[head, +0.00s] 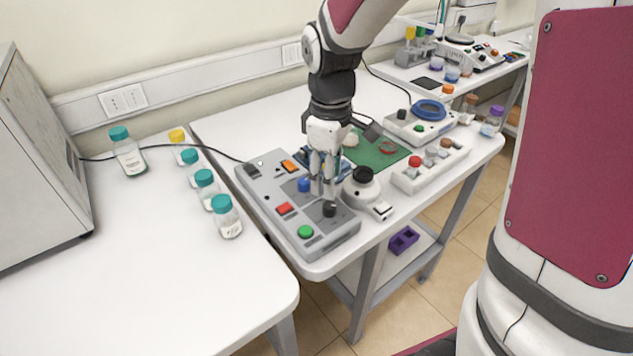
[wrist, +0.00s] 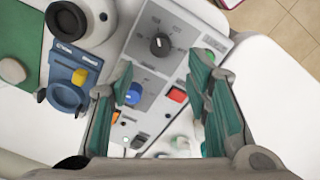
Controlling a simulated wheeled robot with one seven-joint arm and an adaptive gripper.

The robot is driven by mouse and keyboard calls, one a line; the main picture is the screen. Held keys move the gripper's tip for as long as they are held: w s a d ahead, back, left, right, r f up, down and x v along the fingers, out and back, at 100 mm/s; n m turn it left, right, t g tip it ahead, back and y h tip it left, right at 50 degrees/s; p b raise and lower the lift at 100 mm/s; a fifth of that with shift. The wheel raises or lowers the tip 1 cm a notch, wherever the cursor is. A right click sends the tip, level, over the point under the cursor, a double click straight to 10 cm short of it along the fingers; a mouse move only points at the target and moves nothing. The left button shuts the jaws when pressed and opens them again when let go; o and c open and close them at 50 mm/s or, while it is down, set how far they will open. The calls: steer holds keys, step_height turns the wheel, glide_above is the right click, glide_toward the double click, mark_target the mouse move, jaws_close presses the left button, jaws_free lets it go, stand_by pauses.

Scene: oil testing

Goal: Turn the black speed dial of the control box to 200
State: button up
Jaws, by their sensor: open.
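The grey control box (head: 268,180) lies on the white table. Its black speed dial (wrist: 160,44) shows near the top of the wrist view, with a white pointer line and scale marks around it. The dial (head: 329,209) also shows in the head view, at the box's right end. My gripper (head: 322,192) points down over the box, just left of the dial in the head view. In the wrist view my gripper (wrist: 165,90) has its fingers spread apart, empty, with the dial beyond them and not between them. The scale numbers are too small to read.
A red button (wrist: 176,94), a blue button (wrist: 132,96) and a green button (head: 305,232) are on the box. A black-topped device (head: 362,187) stands close beside it. Several bottles (head: 226,215) stand on the left table.

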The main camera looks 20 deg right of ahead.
mark_target(329, 205)
step_height(329, 205, down, 8)
steer(key=shift+d+r, duration=0.1)
steer(key=shift+r, duration=0.05)
stand_by(0.3)
jaws_close()
